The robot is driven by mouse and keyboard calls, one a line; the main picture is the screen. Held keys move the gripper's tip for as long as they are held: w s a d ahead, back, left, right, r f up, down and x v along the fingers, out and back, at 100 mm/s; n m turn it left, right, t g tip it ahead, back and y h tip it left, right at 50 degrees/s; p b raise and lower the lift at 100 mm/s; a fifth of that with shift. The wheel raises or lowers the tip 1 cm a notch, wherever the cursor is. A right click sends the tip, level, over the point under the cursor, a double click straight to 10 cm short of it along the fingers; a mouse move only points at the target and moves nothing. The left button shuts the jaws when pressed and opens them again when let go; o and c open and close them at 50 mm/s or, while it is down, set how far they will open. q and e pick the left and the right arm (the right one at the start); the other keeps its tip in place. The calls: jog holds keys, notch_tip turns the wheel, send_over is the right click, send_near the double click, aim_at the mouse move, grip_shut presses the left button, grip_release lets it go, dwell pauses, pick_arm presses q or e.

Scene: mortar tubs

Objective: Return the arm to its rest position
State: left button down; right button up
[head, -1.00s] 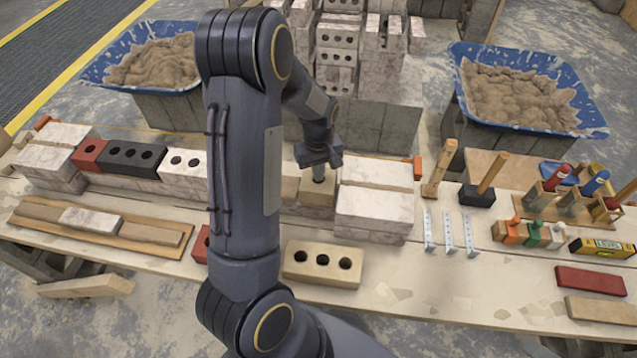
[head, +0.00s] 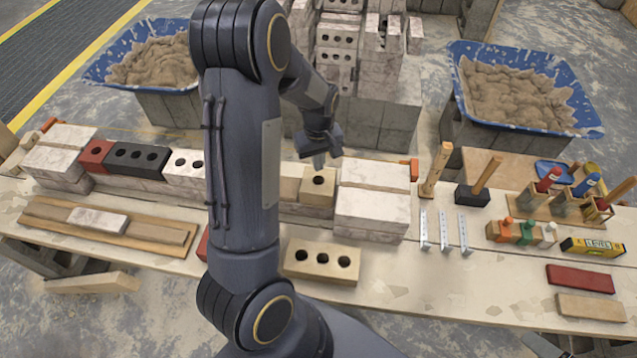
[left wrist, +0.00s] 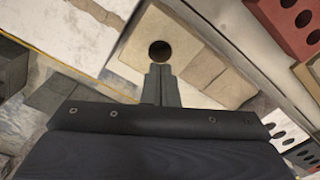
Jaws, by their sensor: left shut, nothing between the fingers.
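My left gripper (head: 319,160) is just above the row of bricks on the bench, over the tan brick (head: 318,187) that has a dark round hole. Its fingers are shut with nothing between them. In the left wrist view the shut fingers (left wrist: 160,82) point toward the hole of the tan brick (left wrist: 185,48), clear of it. My left arm's dark links stand upright in the middle of the head view and hide part of the row. My right gripper does not show.
A row of red, black and white bricks (head: 185,165) runs left. A white block stack (head: 372,207) stands right of the tan brick. A holed tan brick (head: 322,262) lies in front. Mortar tubs (head: 518,88) and (head: 150,65) stand behind. Tools, including a mallet (head: 478,190), fill the right side.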

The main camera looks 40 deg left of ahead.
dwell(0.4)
pick_arm(q)
jog(key=s+d+r+m+t+h, duration=0.1)
jog(key=s+d+r+m+t, duration=0.1)
jog(key=s+d+r, duration=0.35)
jog(key=s+d+r+m+t+h, duration=0.1)
jog(key=s+d+r+m+h, duration=0.15)
jog(key=r, duration=0.55)
jog(key=s+d+r+m+t, duration=0.2)
jog(key=s+d+m, duration=0.3)
jog(key=s, duration=0.6)
jog(key=d+r, duration=0.1)
jog(key=d, duration=0.1)
jog(key=shift+s+d+r+m+t, duration=0.25)
jog(key=shift+d+r+m+t, duration=0.05)
jog(key=shift+r+m, duration=0.1)
